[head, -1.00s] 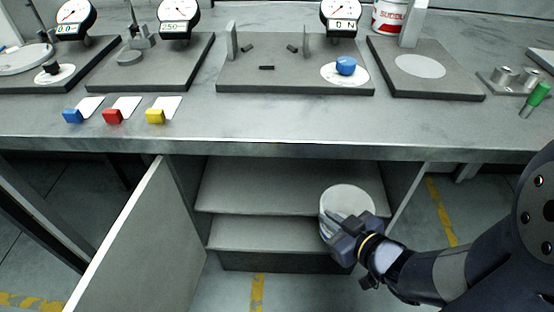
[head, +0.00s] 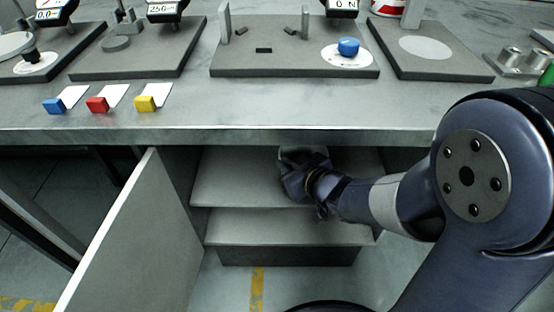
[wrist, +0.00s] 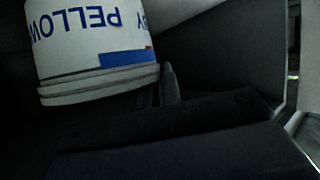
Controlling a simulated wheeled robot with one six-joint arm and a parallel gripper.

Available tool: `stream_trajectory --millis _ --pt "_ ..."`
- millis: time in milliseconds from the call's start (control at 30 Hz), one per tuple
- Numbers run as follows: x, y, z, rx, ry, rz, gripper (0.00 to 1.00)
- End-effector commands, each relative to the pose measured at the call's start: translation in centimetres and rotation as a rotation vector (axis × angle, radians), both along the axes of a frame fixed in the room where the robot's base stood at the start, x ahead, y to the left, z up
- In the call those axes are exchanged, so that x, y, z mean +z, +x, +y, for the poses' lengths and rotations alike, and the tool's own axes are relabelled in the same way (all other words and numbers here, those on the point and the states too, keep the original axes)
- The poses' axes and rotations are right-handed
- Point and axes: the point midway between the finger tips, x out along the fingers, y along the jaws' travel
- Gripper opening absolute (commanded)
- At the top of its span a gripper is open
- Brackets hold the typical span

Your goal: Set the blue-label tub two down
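The blue-label tub (wrist: 95,45) is white with blue lettering and a blue-and-red strip, and fills the upper left of the wrist view, upside down in that picture. My gripper (wrist: 158,88) is at its rim; a finger shows right beside the rim, and the tub has travelled with the gripper. In the head view my gripper (head: 300,165) is inside the open cabinet, over the upper shelf (head: 235,185) and under the bench edge. The tub is mostly hidden there by the bench and my gripper. I cannot tell whether its base touches the shelf.
The bench top (head: 250,112) overhangs the cabinet closely above my gripper. The open door (head: 120,240) stands at the left. A lower shelf (head: 270,228) is empty where visible. A red-and-white tub (head: 388,6) stands on the bench, with blue, red and yellow blocks at the left.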

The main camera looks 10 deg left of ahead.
Motion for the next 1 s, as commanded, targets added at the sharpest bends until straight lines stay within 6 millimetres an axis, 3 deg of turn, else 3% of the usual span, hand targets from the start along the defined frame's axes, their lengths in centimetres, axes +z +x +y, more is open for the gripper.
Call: stream_trajectory --millis 300,400,800,1000 --pt "-0.4 2.9 3.4 0.001 0.0 0.0 0.0" --pt "-1.5 2.7 3.1 -0.002 -0.001 0.002 0.0" --pt "-1.8 2.7 3.1 -0.001 0.0 0.0 0.0" --pt "-1.7 2.7 3.1 -0.001 0.0 0.0 0.19"
